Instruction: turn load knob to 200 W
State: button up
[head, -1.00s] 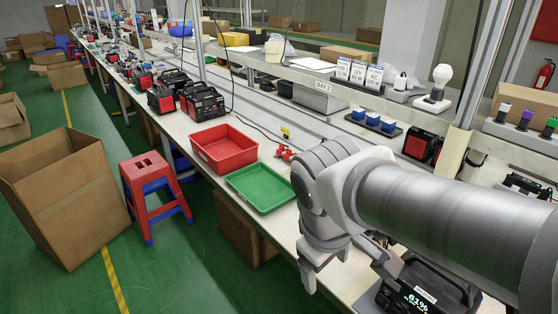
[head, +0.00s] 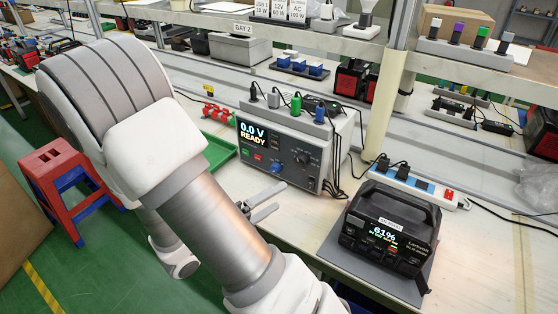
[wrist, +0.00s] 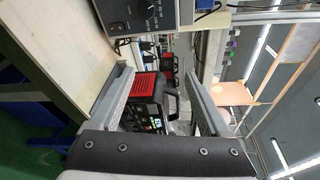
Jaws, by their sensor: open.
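The grey tester box (head: 288,146) stands on the bench, its display reading "0.0 V READY". A dark round knob (head: 303,160) with small markings around it is on the right of its front panel, and a smaller blue knob (head: 277,168) is lower left; I cannot read their labels or settings. My gripper (head: 281,197) is open and empty, in front of and below the panel, apart from both knobs.
A black power station (head: 390,228) showing 61% stands on a grey mat at the right. Cables rise from plugs on top of the tester and hang along its right side. A power strip (head: 412,184) lies behind. A green tray (head: 218,150) is partly hidden by my arm.

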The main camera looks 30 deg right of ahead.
notch_tip(320, 180, down, 4)
jog(key=w+a+n+t, duration=0.2)
jog(key=w+n+t, duration=0.1)
jog(key=n, duration=0.3)
jog(key=n+t+b, duration=0.1)
jog(key=b, duration=0.2)
send_near(299, 163)
jog(key=x, duration=0.8)
jog(key=shift+w+d, duration=0.1)
jog(key=shift+d, duration=0.15)
grip_shut()
